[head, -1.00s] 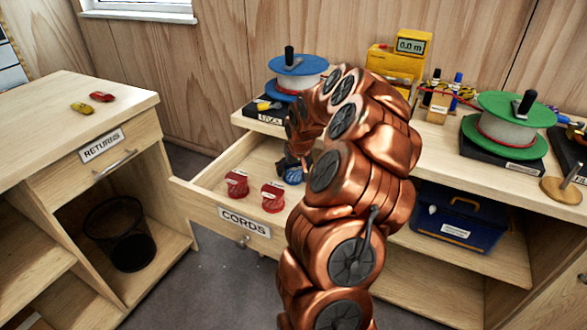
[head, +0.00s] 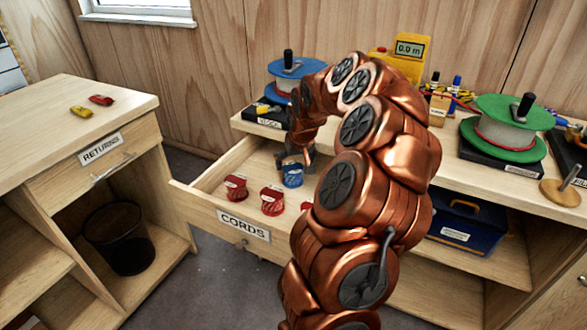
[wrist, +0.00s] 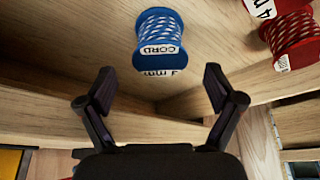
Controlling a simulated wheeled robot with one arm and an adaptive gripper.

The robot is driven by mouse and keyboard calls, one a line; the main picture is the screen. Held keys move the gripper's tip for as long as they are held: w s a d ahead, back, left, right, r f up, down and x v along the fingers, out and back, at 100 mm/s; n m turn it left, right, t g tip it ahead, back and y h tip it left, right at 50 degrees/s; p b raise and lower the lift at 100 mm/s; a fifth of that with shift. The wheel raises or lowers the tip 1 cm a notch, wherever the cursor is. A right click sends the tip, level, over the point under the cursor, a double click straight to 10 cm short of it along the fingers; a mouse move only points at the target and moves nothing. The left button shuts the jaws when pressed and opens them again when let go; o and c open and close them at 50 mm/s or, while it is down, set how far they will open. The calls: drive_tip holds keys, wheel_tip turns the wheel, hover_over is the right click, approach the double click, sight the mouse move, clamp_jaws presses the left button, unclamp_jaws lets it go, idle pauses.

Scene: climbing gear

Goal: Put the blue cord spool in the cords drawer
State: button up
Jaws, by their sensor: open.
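The blue cord spool (head: 292,175) stands in the open cords drawer (head: 205,203), behind the red spools; its "CORD" label shows in the wrist view (wrist: 160,38). My gripper (head: 293,158) is just behind and above the blue spool in the head view, partly hidden by my own arm. In the wrist view my gripper (wrist: 158,85) has its two dark fingers spread wide with nothing between them. The blue spool lies beyond the fingertips, apart from them.
Several red spools (head: 272,201) stand in the drawer; one shows at upper right in the wrist view (wrist: 290,35). A large blue-flanged reel (head: 297,68) stands on the bench behind. The returns cabinet (head: 130,150) is at left. The drawer's left part is bare.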

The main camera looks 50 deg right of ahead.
drive_tip(key=v, duration=0.7)
drive_tip(key=s+a+n, duration=0.1)
drive_tip(key=a, duration=0.6)
drive_tip(key=s+a+n+g+y, duration=0.1)
drive_tip(key=s+a, duration=0.1)
drive_tip(key=a, duration=0.6)
drive_tip(key=s+a+n+g+y, duration=0.1)
drive_tip(key=s+a, duration=0.1)
drive_tip(key=a, duration=0.6)
drive_tip(key=shift+a+r+n, duration=0.1)
drive_tip(key=shift+r+n, duration=0.15)
drive_tip(key=shift+n, duration=0.15)
drive_tip(key=s+a+f+g, duration=0.1)
drive_tip(key=s+a, duration=0.3)
drive_tip(key=s, duration=0.3)
drive_tip(key=s+a+f+n+g, duration=0.1)
drive_tip(key=s+a+g, duration=0.1)
drive_tip(key=s+a, duration=0.3)
drive_tip(key=s+a+f+g, duration=0.1)
drive_tip(key=s+a, duration=0.4)
drive_tip(key=s, duration=0.5)
drive_tip(key=shift+s+f+n+g, duration=0.25)
drive_tip(key=shift+s+n+g, duration=0.15)
